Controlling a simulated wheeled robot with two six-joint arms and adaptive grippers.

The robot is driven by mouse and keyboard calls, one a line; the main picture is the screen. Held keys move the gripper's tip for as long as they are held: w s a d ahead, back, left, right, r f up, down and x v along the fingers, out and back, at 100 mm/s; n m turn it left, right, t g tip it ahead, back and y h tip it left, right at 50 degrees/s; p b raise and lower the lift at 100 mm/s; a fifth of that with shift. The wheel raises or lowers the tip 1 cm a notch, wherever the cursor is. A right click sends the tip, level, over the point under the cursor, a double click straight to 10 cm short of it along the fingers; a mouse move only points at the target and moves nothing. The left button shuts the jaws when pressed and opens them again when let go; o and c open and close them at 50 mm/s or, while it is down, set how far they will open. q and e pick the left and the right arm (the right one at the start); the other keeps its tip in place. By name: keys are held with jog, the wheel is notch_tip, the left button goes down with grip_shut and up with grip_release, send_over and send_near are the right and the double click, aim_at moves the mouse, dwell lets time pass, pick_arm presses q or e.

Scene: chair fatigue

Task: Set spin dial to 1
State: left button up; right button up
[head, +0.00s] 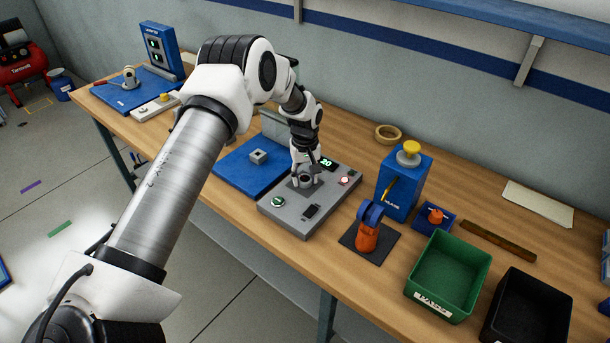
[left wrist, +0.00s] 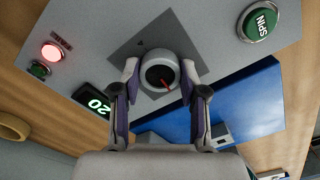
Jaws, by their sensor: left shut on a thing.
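The grey control box (head: 270,212) stands on the bench, and its top also shows in the left wrist view (left wrist: 210,22). The round grey dial (left wrist: 158,68) has a dark centre with a red pointer line and sits on a darker plate. My left gripper (left wrist: 160,76) is over the box with one finger on each side of the dial, shut on it. In the head view my left gripper (head: 304,182) mostly hides the dial. The display (left wrist: 94,101) reads 20. The green SPIN button (left wrist: 259,22) is at upper right in the wrist view. My right gripper is not in view.
A lit red lamp (left wrist: 52,52) and a small green button (left wrist: 39,69) are on the box. A blue plate (head: 235,168) with a small block lies left of it. An orange and blue device (head: 367,235) and a blue box (head: 405,185) stand right.

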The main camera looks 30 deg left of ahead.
aim_at(305, 179)
pick_arm(q)
jog(key=shift+s+f+n, duration=0.15)
jog(key=shift+n, duration=0.45)
jog(key=o, duration=1.1)
jog(key=shift+o, duration=0.2)
jog(key=shift+r, duration=0.25)
notch_tip(305, 179, up, 12)
jog(key=shift+f, duration=0.2)
